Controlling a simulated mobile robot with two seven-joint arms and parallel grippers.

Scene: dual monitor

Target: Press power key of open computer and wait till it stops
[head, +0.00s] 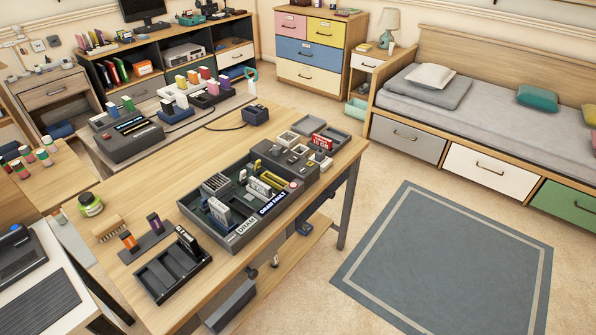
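The open computer (243,238) is a dark grey, uncovered case on the wooden table in the middle of the head view. Modules stand inside it, including a white one (219,211) and a yellow one (272,179). Its front edge carries a white "DRAM" label (246,225) and a dark blue display (272,202) that appears to read "DRAM FAULT". A small round reddish button (293,185) sits at its right; I cannot tell for sure whether this is the power key. Neither gripper is in view.
The wooden table (325,174) also bears a black slotted tray (168,276), a green-lidded jar (90,204), a brush (107,228) and a red module (322,142). A closed dark unit (128,140) stands behind. A drawer bed (465,115) is at right; the rug (450,260) is clear.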

